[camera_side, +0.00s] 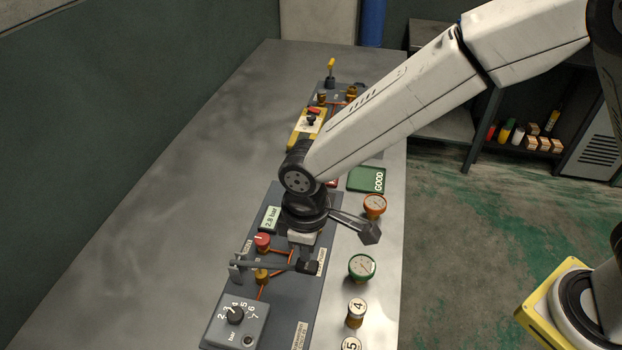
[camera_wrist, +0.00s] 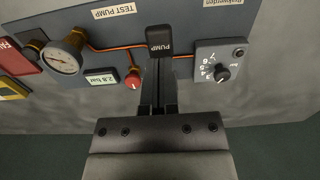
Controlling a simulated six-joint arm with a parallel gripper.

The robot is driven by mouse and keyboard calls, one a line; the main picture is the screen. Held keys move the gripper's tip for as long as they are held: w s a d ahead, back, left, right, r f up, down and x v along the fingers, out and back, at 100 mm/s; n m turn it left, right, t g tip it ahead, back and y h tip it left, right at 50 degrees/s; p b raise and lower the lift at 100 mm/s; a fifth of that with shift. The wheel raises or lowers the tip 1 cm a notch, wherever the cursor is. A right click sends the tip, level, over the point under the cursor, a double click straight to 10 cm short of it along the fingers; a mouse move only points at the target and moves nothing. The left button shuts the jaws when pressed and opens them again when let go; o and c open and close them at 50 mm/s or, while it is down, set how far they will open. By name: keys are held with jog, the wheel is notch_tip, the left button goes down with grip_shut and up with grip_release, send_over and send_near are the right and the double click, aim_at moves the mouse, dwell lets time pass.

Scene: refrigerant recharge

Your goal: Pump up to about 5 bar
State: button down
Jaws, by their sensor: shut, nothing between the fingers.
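The test pump has a lever with a black PUMP pad (camera_wrist: 160,40) at its end. In the side view the lever (camera_side: 270,265) lies roughly level over the grey panel, with the pad at its right end. My gripper (camera_side: 304,258) is shut and empty, pointing down at the pad. In the wrist view its fingertips (camera_wrist: 158,64) reach the pad's near edge; whether they touch it I cannot tell. The display (camera_side: 270,219) reads 2.8 bar and also shows in the wrist view (camera_wrist: 101,79). A round gauge (camera_wrist: 63,55) sits left of it.
A red knob (camera_side: 262,241) stands beside the lever. A dial box (camera_side: 236,318) marked in bar is at the panel's near end. Green (camera_side: 361,267) and orange (camera_side: 374,205) gauges and numbered brass pieces (camera_side: 356,312) stand to the right. The left of the table is clear.

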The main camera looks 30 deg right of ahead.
aim_at(306, 264)
jog(key=shift+f, duration=0.1)
jog(key=shift+f, duration=2.85)
jog(key=shift+r, duration=3)
jog(key=shift+f, duration=0.1)
jog(key=shift+f, duration=2)
jog(key=shift+r, duration=2.1)
